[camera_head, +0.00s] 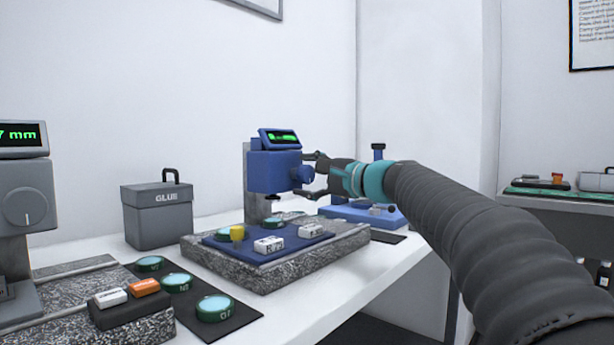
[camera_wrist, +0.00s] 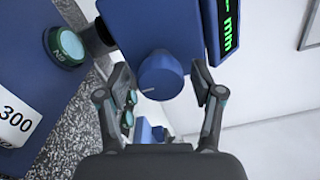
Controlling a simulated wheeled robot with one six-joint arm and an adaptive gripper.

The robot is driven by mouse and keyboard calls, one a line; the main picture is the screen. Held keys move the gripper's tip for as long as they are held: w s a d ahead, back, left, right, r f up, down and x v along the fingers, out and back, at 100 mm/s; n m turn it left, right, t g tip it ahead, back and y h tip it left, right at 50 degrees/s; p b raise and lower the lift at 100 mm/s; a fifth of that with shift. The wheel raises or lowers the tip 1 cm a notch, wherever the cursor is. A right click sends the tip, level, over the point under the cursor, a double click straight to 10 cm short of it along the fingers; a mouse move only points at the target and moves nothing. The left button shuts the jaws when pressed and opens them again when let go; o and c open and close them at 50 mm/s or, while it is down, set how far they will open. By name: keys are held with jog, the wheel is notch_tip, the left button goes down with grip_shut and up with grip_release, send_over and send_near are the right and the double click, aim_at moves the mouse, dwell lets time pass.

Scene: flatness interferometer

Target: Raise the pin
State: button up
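A blue gauge head (camera_head: 270,172) with a green-lit display stands on a grey column. The pin appears to be the short dark spindle (camera_head: 264,206) under it, also seen in the wrist view (camera_wrist: 99,36). Its tip is close to a green-rimmed disc (camera_wrist: 67,46); I cannot tell whether they touch. A round blue knob (camera_wrist: 161,76) with a pale mark sticks out of the head's side. My gripper (camera_wrist: 163,80) is open, with one finger on each side of the knob and a visible gap to each finger.
The gauge stands on a speckled stone base (camera_head: 255,278) with a blue plate carrying white blocks (camera_head: 269,245) and a yellow piece (camera_head: 237,232). A grey GLUE box (camera_head: 157,213) stands behind left. A grey gauge (camera_head: 24,200) is at far left. A blue stand (camera_head: 365,214) is behind my gripper.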

jog(key=v, duration=1.2)
jog(key=shift+s+a, duration=0.1)
